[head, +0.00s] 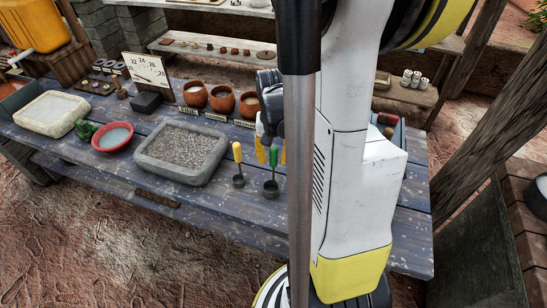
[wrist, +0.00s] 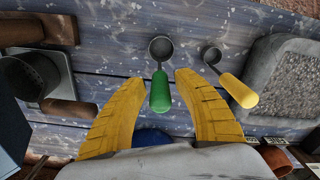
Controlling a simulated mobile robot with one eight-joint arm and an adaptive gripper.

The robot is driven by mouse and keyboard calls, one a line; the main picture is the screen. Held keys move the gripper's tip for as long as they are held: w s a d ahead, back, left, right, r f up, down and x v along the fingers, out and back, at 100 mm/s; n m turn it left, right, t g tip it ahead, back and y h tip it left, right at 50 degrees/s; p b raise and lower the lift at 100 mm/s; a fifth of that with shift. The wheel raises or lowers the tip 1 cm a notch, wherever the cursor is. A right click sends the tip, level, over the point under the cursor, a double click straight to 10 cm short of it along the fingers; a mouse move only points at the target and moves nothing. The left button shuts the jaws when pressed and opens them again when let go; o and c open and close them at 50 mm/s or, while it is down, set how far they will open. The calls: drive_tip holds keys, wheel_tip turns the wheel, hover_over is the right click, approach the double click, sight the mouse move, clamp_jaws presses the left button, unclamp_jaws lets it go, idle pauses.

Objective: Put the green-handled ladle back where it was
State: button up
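The green-handled ladle (head: 273,157) stands on the blue worktable (head: 235,211) with its dark cup down and its handle up. It also shows in the wrist view (wrist: 160,92), with its cup beyond the fingertips. My gripper (head: 272,143) is open above the table, partly hidden by my own arm and column. In the wrist view its two yellow fingers (wrist: 160,78) lie on either side of the green handle, with gaps visible on both sides. The yellow-handled ladle (head: 238,162) stands to the left of the green one; in the wrist view it is at right (wrist: 237,90).
A stone tray of gravel (head: 140,163) lies left of the ladles. Three orange pots (head: 222,105) stand behind it. A red bowl (head: 101,144) and a pale basin (head: 75,124) are farther left. A dark pot (wrist: 30,75) and brown wooden handles sit at the wrist view's left.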

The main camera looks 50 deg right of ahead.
wheel_tip(320, 180, up, 12)
drive_tip(key=p, duration=0.4)
drive_tip(key=shift+s+a+r+p, duration=0.1)
drive_tip(key=shift+s+r+p, duration=0.1)
drive_tip(key=shift+p, duration=0.2)
drive_tip(key=a+r+n+t, duration=0.3)
drive_tip(key=a+r+n, duration=0.1)
drive_tip(key=a, duration=0.8)
drive_tip(key=a+r+n+t, duration=0.3)
drive_tip(key=a+n, duration=0.2)
drive_tip(key=a, duration=0.6)
drive_tip(key=shift+a+r+n+t, duration=0.35)
drive_tip(key=shift+a+n+t, duration=0.05)
